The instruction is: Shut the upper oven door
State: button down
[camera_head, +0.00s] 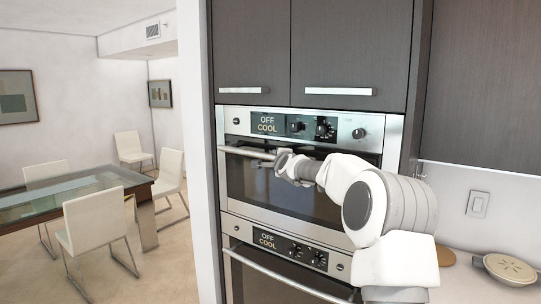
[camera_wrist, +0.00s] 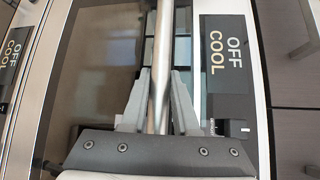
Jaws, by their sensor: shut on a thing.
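The upper oven (camera_head: 349,128) has a silver control panel reading OFF COOL, with its dark glass door (camera_head: 245,185) below. A silver bar handle (camera_head: 238,151) crosses the door's top. My gripper (camera_head: 281,160) is at the handle, right of its left end. In the wrist view my gripper (camera_wrist: 160,80) has one finger on each side of the handle bar (camera_wrist: 163,35) and is shut on it. The door glass (camera_wrist: 95,75) lies left of the bar there. A dark strip shows between bar and panel; I cannot tell exactly how far the door stands open. My arm hides the handle's right part.
The lower oven (camera_head: 283,250), also reading OFF COOL, sits directly below with its own handle. Dark cabinets (camera_head: 345,50) are above. A counter with a round light dish (camera_head: 510,268) is at right. A glass table (camera_head: 80,205) with white chairs stands at left.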

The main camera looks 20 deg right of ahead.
jog(key=shift+w+d+r, duration=0.15)
jog(key=shift+r, duration=0.2)
jog(key=shift+d+r, duration=0.1)
jog(key=shift+d, duration=0.05)
jog(key=c, duration=1)
grip_release()
jog(key=o, duration=0.3)
jog(key=shift+w+d+f, duration=0.1)
jog(key=shift+f, duration=0.1)
jog(key=shift+f, duration=0.15)
